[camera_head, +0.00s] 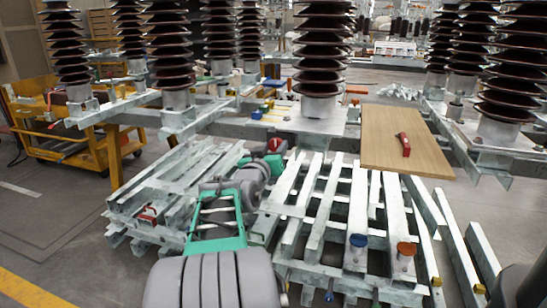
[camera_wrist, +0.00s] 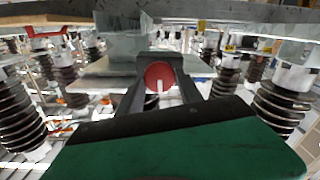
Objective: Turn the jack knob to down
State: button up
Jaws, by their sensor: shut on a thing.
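The jack knob, a red round knob (camera_wrist: 159,73), sits between the two dark fingers of my gripper (camera_wrist: 158,84) in the wrist view. A short white mark on its face points toward the bottom of that picture. The fingers are shut on the knob's sides. In the head view the red knob (camera_head: 275,144) shows at the far end of my arm, and my gripper (camera_head: 272,155) is at it. The knob's mount is largely hidden there by my gripper.
Metal beams (camera_head: 310,200) with a blue knob (camera_head: 357,241) and an orange knob (camera_head: 405,249) lie in front at right. A wooden board (camera_head: 385,135) bears a red tool (camera_head: 404,144). Tall brown insulators (camera_head: 322,45) stand behind. A yellow cart (camera_head: 60,135) is at left, with free floor before it.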

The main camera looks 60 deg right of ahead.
jog(key=shift+m+b, duration=0.35)
jog(key=shift+m, duration=0.15)
jog(key=o, duration=1.4)
jog(key=a, duration=0.2)
jog(key=s+a+p, duration=0.1)
jog(key=a, duration=0.4)
jog(key=shift+s+a+p, duration=0.15)
jog(key=shift+a+p, duration=0.15)
jog(key=shift+a, duration=0.1)
